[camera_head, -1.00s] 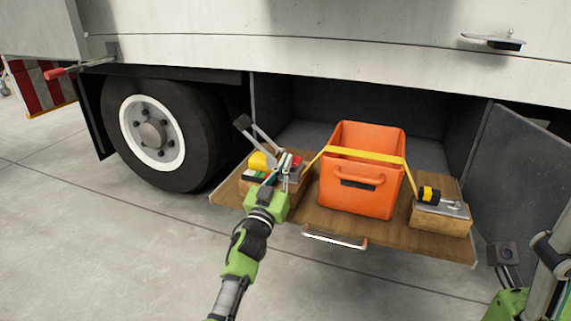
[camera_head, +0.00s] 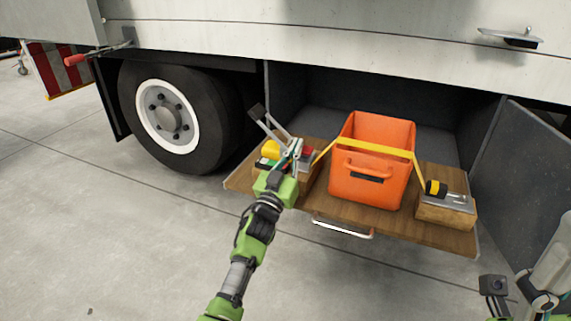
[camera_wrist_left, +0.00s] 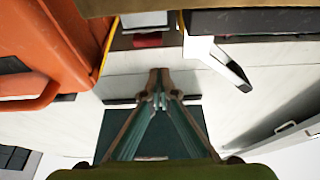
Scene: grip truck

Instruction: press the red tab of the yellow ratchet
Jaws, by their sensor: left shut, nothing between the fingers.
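My left gripper (camera_head: 293,152) is shut and empty, over the left end of the wooden tray. Its closed fingertips also show in the left wrist view (camera_wrist_left: 159,97). Around it lie a yellow part (camera_head: 270,148), a red part (camera_head: 306,152) and a grey lever with a dark end (camera_head: 268,122); my gripper hides much of this group. A small red piece (camera_wrist_left: 147,40) shows beyond the fingertips in the left wrist view. I cannot tell whether the fingertips touch anything. A yellow strap (camera_head: 375,148) runs from this side across the orange crate. My right gripper is not clearly seen.
The orange crate (camera_head: 352,190) stands mid-tray, right of my left gripper. A wooden block (camera_head: 445,213) with a yellow-black piece (camera_head: 436,188) is at the tray's right end. The tray (camera_head: 400,223) juts from an open truck compartment. A truck wheel (camera_head: 168,118) stands left; the floor before it is clear.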

